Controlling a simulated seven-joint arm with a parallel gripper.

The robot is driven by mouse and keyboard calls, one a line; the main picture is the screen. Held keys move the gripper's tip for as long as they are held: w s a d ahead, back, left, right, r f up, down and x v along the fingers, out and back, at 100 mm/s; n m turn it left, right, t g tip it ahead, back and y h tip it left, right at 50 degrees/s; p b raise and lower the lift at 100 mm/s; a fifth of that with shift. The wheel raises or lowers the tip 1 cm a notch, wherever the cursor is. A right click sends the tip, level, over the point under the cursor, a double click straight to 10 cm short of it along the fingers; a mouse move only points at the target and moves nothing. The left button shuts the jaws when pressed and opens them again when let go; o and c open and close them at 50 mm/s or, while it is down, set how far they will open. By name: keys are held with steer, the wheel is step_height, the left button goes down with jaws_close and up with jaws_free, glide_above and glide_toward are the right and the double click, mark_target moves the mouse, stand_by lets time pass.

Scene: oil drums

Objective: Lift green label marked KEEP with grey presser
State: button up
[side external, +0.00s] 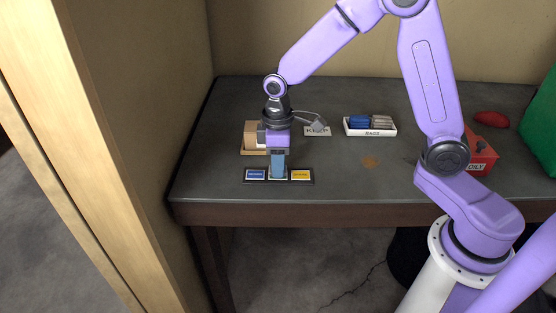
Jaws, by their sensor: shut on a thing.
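My gripper (278,153) points down over the black label tray (280,183) near the table's front edge. It is shut on a blue-grey block, which I take for the presser (278,168). The presser is upright, and its lower end is at the middle of the tray, between a blue label (255,175) and a yellow label (301,175). I cannot tell whether it touches the tray. No green label shows; the presser covers the tray's middle. A pale plate marked KEEP (317,132) lies behind, to the right of my gripper.
A wooden block (250,136) stands behind my gripper at left. A white tray marked RAGS (370,132) holds blue and grey rolls. At right are a red box marked OILY (480,158), a red cloth (490,119) and a large green object (545,125).

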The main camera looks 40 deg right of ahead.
steer(key=shift+f, duration=0.45)
stand_by(1.2)
steer(key=shift+r, duration=3.6)
